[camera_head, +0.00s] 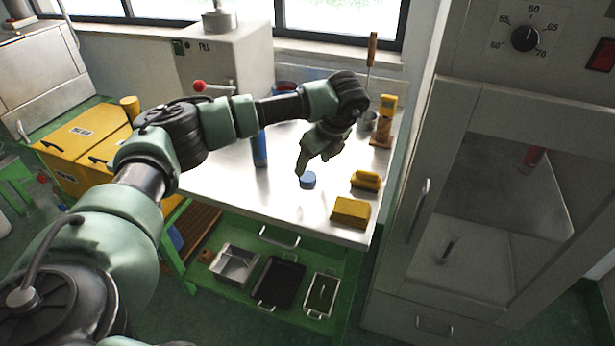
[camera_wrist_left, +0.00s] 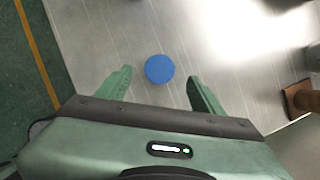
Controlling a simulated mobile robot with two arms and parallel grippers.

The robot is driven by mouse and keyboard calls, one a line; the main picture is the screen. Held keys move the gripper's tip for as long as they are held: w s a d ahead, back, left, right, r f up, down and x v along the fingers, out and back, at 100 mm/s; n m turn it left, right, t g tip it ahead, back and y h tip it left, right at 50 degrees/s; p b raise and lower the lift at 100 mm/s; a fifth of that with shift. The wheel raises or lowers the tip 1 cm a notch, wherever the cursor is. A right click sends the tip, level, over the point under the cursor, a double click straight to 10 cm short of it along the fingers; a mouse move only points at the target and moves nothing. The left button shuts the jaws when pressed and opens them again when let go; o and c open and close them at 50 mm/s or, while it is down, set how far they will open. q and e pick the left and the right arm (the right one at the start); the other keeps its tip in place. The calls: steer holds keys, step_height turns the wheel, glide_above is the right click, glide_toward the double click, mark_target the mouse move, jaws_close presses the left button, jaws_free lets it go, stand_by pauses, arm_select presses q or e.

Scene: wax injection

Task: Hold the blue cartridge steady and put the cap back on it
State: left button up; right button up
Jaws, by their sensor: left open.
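The blue cartridge (camera_head: 260,150) stands upright on the metal table, partly hidden behind my left arm. The round blue cap (camera_head: 308,180) lies flat on the table to the right of the cartridge. My left gripper (camera_head: 305,166) points down just above the cap and is open. In the left wrist view the cap (camera_wrist_left: 159,69) shows between and beyond the two green fingers (camera_wrist_left: 159,84), not touching them. My right gripper is not in view.
The table (camera_head: 220,181) has a yellow block (camera_head: 350,212), a yellow brush (camera_head: 367,180) and a wooden stand (camera_head: 381,134) on its right side. A grey machine (camera_head: 235,62) stands behind. Trays (camera_head: 279,281) lie on the green shelf below. A cabinet (camera_head: 455,220) stands at right.

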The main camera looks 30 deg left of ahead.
mark_target(308, 176)
arm_select(q)
steer(key=x, duration=0.2)
steer(key=p+x, duration=0.1)
steer(key=x, duration=0.2)
steer(key=shift+d+p, duration=0.25)
steer(key=shift+p, duration=0.05)
steer(key=shift+f, duration=0.25)
steer(key=shift+c, duration=0.4)
steer(key=c, duration=1.3)
